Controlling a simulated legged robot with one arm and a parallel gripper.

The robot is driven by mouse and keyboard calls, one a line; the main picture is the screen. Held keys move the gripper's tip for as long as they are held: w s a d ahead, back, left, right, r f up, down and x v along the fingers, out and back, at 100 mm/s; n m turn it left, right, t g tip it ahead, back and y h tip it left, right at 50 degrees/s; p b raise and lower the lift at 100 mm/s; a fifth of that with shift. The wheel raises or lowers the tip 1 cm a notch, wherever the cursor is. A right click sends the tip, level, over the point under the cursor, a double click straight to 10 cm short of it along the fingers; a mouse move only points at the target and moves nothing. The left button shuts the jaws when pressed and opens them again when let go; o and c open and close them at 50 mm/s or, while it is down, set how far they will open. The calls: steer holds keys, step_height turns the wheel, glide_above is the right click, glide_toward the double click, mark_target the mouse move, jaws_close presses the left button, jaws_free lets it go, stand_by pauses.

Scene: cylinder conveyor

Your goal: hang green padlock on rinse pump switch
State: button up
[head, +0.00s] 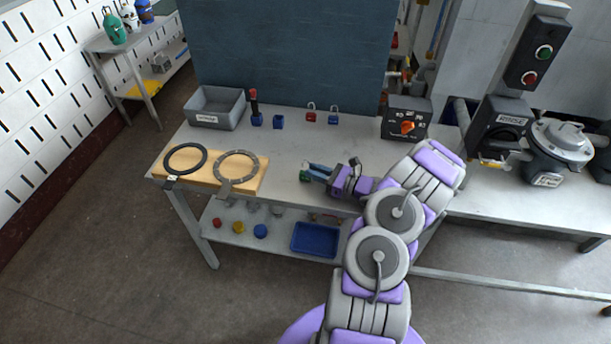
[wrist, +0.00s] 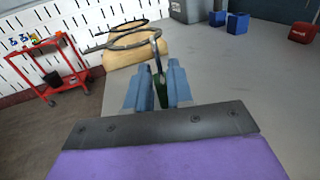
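My gripper (head: 312,172) is over the front of the table and shut on the green padlock (head: 304,177). In the wrist view the padlock's green body (wrist: 162,94) sits between the two blue fingers (wrist: 158,88), with its metal shackle standing up beyond them. Two switches stand to the right of my gripper, and their labels are too small to read. One is a dark box with an orange knob (head: 407,128) on the table. The other is a dark switch box with a black knob (head: 499,130), beside a grey pump (head: 561,146).
A red padlock (head: 311,117) and a blue padlock (head: 333,118) stand at the table's back. A grey bin (head: 217,107) and blue blocks are left of them. A wooden board (head: 206,184) with two rings lies front left. The table's middle is clear.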

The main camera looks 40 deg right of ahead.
steer(key=shift+d, duration=0.2)
jaws_close()
steer(key=shift+a, duration=0.15)
